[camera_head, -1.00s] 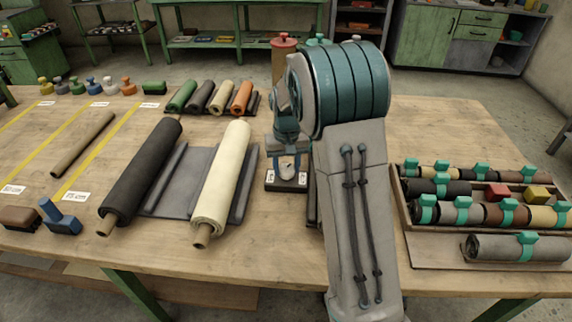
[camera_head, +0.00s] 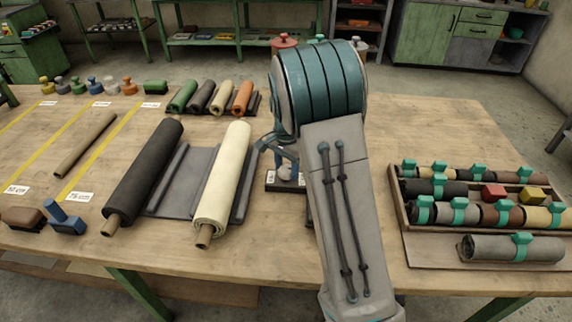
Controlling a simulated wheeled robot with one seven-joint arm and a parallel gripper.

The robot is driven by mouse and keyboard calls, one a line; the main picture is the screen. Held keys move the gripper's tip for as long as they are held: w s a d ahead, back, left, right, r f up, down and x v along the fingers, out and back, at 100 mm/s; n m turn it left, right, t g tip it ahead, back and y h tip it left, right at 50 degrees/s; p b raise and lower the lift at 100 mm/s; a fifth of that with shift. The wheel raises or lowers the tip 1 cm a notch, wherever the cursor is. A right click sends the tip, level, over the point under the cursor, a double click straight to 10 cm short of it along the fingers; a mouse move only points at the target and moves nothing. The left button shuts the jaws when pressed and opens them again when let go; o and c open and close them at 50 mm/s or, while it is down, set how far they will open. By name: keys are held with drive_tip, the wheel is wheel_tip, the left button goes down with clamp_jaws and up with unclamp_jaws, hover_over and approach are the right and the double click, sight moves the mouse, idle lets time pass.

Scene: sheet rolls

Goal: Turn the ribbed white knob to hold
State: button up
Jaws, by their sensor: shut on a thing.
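The white knob (camera_head: 285,173) sits on a small dark block (camera_head: 285,186) that carries white labels, just right of the cream roll. My gripper (camera_head: 287,163) is over the block and is shut on the knob. The knob is small here and partly covered by the gripper, so its ribs and its pointing direction cannot be made out. The label words are too small to read. My arm hides the area right of and behind the block.
A cream roll (camera_head: 224,180) and a black roll (camera_head: 146,172) lie left of the block. A wooden tray (camera_head: 400,205) of banded rolls stands at the right. Several small rolls (camera_head: 210,97) lie behind. Bare table shows in front of the block.

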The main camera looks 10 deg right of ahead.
sight(286, 168)
drive_tip(key=shift+w+r+m, duration=0.15)
drive_tip(key=shift+r+m, duration=0.05)
drive_tip(key=shift+m, duration=0.6)
drive_tip(key=o, duration=1)
drive_tip(key=shift+f, duration=0.1)
drive_tip(key=shift+c, duration=0.2)
wheel_tip(286, 168, up, 14)
drive_tip(key=shift+p, duration=0.3)
drive_tip(key=shift+f, duration=0.1)
